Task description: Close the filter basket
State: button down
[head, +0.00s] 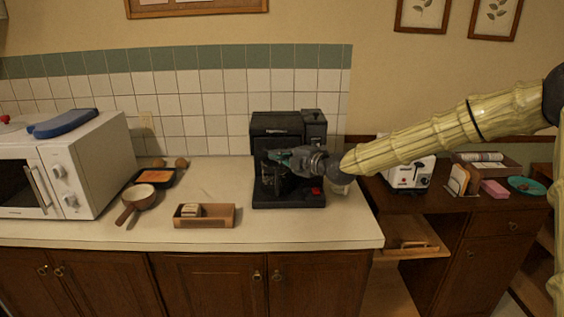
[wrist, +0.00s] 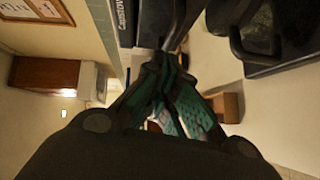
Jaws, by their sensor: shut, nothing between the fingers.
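The black coffee maker (head: 278,125) stands on the counter against the tiled wall. Its upper housing also shows in the wrist view (wrist: 125,22), with lettering on it. My gripper (head: 275,157) reaches in from the right, in front of the machine between its top and its base. It is shut, with nothing seen between the fingers; its teal finger pads converge in the wrist view (wrist: 168,62). A dark bar-like part (wrist: 183,20) lies just beyond the fingertips, possibly the filter basket's handle. The basket is mostly hidden behind my gripper, and I cannot tell how far open it stands.
A wooden tray (head: 225,216) holding a small item sits left of the machine. A pan (head: 143,198) and a microwave (head: 85,165) stand further left. A toaster (head: 407,174) is on the lower cabinet at right. The counter in front of the machine is clear.

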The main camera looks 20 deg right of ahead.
jog(key=s+a+b+v, duration=0.1)
jog(key=b+v, duration=0.2)
jog(key=v, duration=0.9)
jog(key=shift+a+r, duration=0.2)
jog(key=shift+a, duration=0.2)
jog(key=s+a+f+m+g+h, duration=0.15)
jog(key=s+f+m, duration=0.3)
jog(key=f, duration=0.85)
jog(key=s+a+f+m+g+h, duration=0.1)
jog(key=s+a+f+m+g, duration=0.4)
jog(key=f, duration=0.7)
jog(key=s+f+m+g+h, duration=0.1)
jog(key=s+f+m, duration=0.35)
jog(key=f, duration=0.85)
jog(key=s+d+f+m+g+h, duration=0.1)
jog(key=s+f+m+g, duration=0.1)
jog(key=s+f, duration=0.4)
jog(key=s+d+f+m+g+h, duration=0.1)
jog(key=s+f+m, duration=0.3)
jog(key=s, duration=1.3)
jog(key=s+d+f+m+g+h, duration=0.1)
jog(key=s+f+m+g+h, duration=0.2)
jog(key=s+f, duration=0.6)
jog(key=s, duration=0.3)
jog(key=shift+d, duration=0.4)
